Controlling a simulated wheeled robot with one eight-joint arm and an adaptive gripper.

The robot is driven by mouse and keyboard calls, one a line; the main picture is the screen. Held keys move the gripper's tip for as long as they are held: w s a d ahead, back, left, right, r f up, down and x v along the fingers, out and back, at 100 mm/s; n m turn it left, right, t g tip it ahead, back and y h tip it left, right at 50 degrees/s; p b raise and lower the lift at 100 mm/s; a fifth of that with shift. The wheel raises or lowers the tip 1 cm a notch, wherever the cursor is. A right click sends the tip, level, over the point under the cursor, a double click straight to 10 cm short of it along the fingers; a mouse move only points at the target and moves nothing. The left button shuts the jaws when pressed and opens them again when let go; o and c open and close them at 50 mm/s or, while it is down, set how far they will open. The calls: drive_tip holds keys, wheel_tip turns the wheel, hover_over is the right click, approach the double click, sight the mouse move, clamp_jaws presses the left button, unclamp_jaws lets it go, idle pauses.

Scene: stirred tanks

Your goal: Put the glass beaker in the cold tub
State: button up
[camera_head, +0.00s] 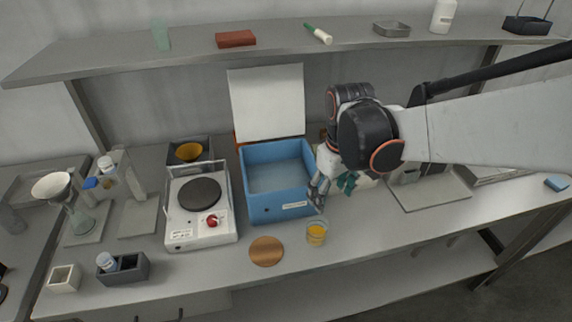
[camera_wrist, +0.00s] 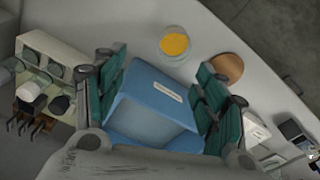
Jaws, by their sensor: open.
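The glass beaker (camera_head: 316,233), small and clear with orange-yellow contents, stands upright near the bench's front edge. It also shows in the wrist view (camera_wrist: 174,43), beyond the fingertips. A blue open-topped tub (camera_head: 273,209) with a front label and a raised white lid stands behind and left of the beaker; I take it as the cold tub. It fills much of the wrist view (camera_wrist: 150,92), and its visible inside looks empty. My gripper (camera_head: 333,187) is open and empty at the tub's right side, above and behind the beaker. Its teal fingers (camera_wrist: 160,70) are wide apart.
A brown round disc (camera_head: 266,251) lies left of the beaker. A white hotplate (camera_head: 200,208) stands left of the tub. A shelf (camera_head: 290,44) with several items runs above the bench. The bench front right of the beaker is clear.

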drive_tip(key=a+f+n, duration=0.1)
drive_tip(key=a, duration=0.2)
drive_tip(key=b, duration=0.2)
hover_over(315, 228)
drive_tip(key=s, duration=0.2)
drive_tip(key=shift+g, duration=0.4)
drive_tip(key=f, duration=0.8)
drive_tip(key=shift+w+a+f, duration=0.1)
drive_tip(key=shift+w+a, duration=0.05)
drive_tip(key=shift+w, duration=0.1)
drive_tip(key=shift+f+b, duration=1.5)
drive_tip(key=shift+f, duration=1.4)
drive_tip(key=shift+r, duration=0.1)
drive_tip(key=c, duration=1.3)
